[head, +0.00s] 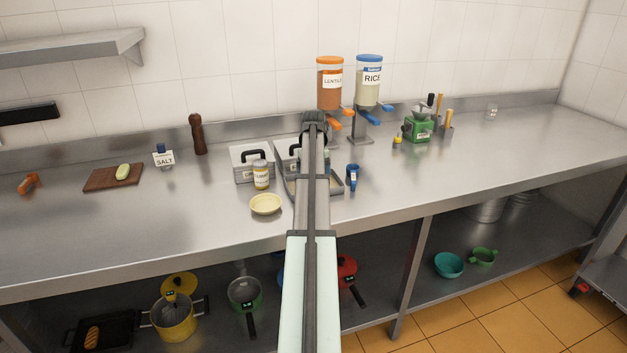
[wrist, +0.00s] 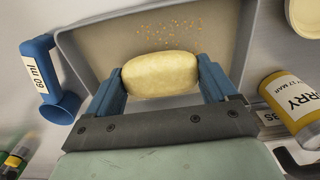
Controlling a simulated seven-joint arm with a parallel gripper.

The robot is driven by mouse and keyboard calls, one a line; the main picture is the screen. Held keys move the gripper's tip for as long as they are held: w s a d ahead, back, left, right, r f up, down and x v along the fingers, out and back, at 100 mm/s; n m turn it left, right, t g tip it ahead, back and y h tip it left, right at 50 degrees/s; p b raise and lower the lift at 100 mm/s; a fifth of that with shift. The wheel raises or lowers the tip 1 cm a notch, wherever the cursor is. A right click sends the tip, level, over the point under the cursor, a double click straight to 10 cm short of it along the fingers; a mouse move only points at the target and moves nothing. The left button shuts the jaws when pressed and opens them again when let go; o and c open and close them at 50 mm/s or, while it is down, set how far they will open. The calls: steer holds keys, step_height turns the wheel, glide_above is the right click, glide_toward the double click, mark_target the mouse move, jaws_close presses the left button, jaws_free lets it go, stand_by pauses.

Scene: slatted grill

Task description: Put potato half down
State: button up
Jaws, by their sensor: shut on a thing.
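The potato half (wrist: 160,75) is pale yellow and sits between the two blue fingers of my gripper (wrist: 160,80) in the wrist view. My gripper is shut on it. The potato half is over a grey tray (wrist: 248,40) with small orange bits scattered on its floor; I cannot tell whether it touches the floor. In the head view my arm hides the gripper and the potato half, and only part of the tray (head: 338,189) shows.
In the head view, a cream bowl (head: 265,204) stands near the front. A wooden board (head: 100,180) holds a pale yellow-green piece. The right counter is mostly clear.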

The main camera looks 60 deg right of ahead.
steer(key=shift+f, duration=0.5)
steer(key=o, duration=0.9)
steer(key=shift+f, duration=0.15)
step_height(320, 180, up, 12)
steer(key=shift+r, duration=0.2)
